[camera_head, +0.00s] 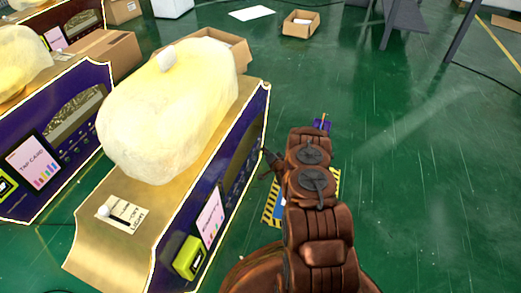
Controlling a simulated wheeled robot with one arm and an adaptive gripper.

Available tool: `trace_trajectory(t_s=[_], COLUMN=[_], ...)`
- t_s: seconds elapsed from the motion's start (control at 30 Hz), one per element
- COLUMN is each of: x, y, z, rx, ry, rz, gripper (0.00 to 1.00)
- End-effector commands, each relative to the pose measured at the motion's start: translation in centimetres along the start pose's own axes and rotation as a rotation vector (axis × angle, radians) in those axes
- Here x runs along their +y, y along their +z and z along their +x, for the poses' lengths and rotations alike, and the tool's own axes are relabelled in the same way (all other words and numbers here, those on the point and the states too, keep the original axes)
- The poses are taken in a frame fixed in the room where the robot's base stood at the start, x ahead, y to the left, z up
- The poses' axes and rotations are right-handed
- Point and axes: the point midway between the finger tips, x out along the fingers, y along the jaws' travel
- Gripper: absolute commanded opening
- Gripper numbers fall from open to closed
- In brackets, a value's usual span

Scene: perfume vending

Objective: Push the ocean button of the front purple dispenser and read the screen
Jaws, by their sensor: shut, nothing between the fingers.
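The front purple dispenser (177,232) stands left of my arm, with a gold top and a purple front face seen at a steep angle. Its screen (210,217) is lit pale pink, but its text is too slanted and small to read. A row of small dark buttons (238,178) lies farther along the face; their labels cannot be read, so I cannot tell which is ocean. My gripper (268,160) is small and dark, shut and empty, beside the far part of the face near the buttons. I cannot tell whether it touches.
A yellow wrapped bundle (170,110) covers the dispenser's top. A lime-green reader (188,257) juts from its near end. Another purple dispenser (60,140) with a "TAP CARD" screen stands at left. An open box (300,24) lies on the green floor, mostly clear at right.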

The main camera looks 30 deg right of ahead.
Motion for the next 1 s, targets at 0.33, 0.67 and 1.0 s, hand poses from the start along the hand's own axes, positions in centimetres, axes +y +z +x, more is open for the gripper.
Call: trace_trajectory(t_s=[0.33,0.67,1.0], x=[-0.21,-0.25,0.19], y=[0.22,0.27,-0.36], z=[0.26,0.30,-0.41], rx=[-0.001,-0.001,0.000], ry=[-0.001,-0.001,0.000], rz=[0.000,0.000,0.000], gripper=[0.00,0.00,0.00])
